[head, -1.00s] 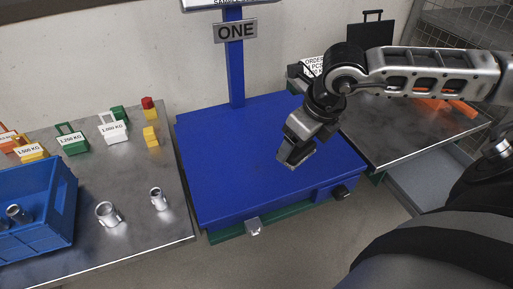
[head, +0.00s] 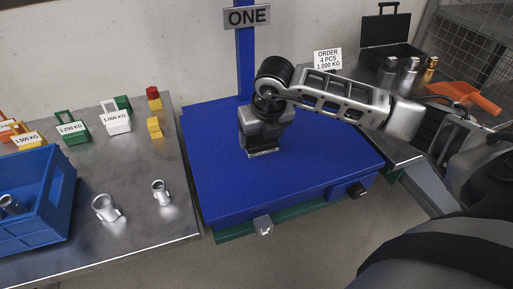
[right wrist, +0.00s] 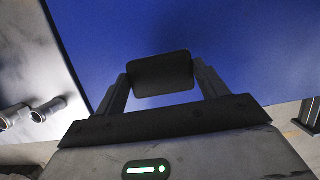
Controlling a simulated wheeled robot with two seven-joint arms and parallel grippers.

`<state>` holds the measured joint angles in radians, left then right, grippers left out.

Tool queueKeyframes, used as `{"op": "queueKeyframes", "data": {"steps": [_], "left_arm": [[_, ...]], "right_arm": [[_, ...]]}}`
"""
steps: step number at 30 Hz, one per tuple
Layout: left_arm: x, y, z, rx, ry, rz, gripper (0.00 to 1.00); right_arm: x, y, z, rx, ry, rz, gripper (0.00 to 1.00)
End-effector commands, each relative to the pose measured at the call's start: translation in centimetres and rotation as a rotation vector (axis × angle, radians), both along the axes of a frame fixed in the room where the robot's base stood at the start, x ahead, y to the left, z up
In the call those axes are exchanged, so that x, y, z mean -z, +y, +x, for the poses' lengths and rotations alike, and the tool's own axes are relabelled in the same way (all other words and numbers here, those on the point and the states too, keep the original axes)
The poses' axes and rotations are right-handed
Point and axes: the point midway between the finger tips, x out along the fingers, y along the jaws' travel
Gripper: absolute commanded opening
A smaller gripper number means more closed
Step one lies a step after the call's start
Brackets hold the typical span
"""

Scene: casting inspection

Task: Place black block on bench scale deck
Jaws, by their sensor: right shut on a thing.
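The black block (right wrist: 160,74) is between the two fingers of my right gripper in the right wrist view. My right gripper (head: 264,151) is shut on it and points down over the blue deck of the bench scale (head: 315,165), left of the deck's middle. The deck also fills much of the right wrist view (right wrist: 240,45). In the head view the gripper hides the block, and I cannot tell whether the block touches the deck. My left gripper is not in view.
The left metal table holds a blue crate (head: 62,205), labelled weights (head: 117,122) and two metal fittings (head: 105,208). An order sign (head: 327,60), a black case (head: 385,35), more fittings (head: 410,66) and an orange object (head: 465,95) stand at right. The deck's front is clear.

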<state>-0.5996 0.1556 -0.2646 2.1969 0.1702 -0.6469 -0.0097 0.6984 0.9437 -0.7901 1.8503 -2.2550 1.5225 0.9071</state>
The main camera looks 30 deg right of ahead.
Motion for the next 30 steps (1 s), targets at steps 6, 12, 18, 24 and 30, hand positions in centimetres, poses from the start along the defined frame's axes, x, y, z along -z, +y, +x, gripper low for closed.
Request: {"op": "queueKeyframes", "data": {"steps": [6,12,18,24,30], "left_arm": [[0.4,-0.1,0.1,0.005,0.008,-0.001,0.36],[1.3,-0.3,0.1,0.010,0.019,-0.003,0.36],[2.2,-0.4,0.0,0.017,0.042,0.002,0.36],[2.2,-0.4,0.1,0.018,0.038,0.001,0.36],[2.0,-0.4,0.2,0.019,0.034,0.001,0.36]], "right_arm": [[1.4,0.4,1.2,0.001,-0.001,0.001,0.46],[3.9,0.5,1.5,0.000,0.001,0.000,0.46],[4.9,0.4,1.5,0.000,-0.002,0.000,0.46],[5.1,0.5,1.5,0.000,-0.002,0.000,0.46],[5.1,0.4,1.5,0.000,-0.001,0.000,0.94]]}}
